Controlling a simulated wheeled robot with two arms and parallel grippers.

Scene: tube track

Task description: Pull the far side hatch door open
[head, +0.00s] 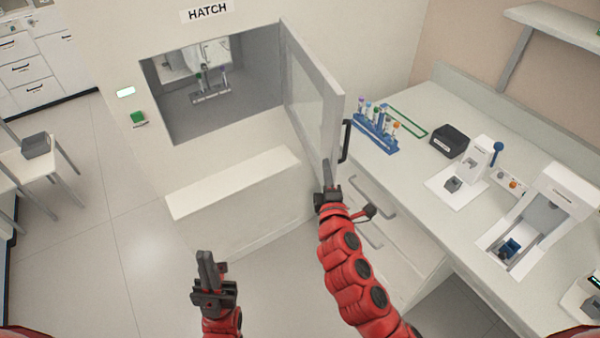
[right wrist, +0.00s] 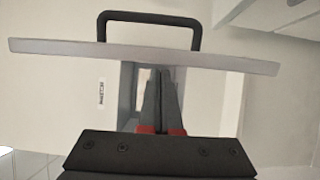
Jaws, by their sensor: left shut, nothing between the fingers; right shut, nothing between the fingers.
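The hatch door (head: 318,100) is a pale framed panel with a window. It stands swung wide open at the right of the hatch opening (head: 212,115). Its black bar handle (head: 346,140) is on the outer face, to the right; the right wrist view shows the door edge-on (right wrist: 140,54) with the handle (right wrist: 150,18) beyond it. My right gripper (head: 327,172) is shut and empty at the door's lower free edge, on the inner side; I cannot tell whether it touches. My left gripper (head: 206,262) is shut and empty, low in front of the hatch ledge.
A small rack with tubes (head: 210,92) stands inside the hatch. A pale ledge (head: 235,182) juts out below the opening. The counter at right holds a blue tube rack (head: 375,132), a black box (head: 449,141) and white devices (head: 540,215).

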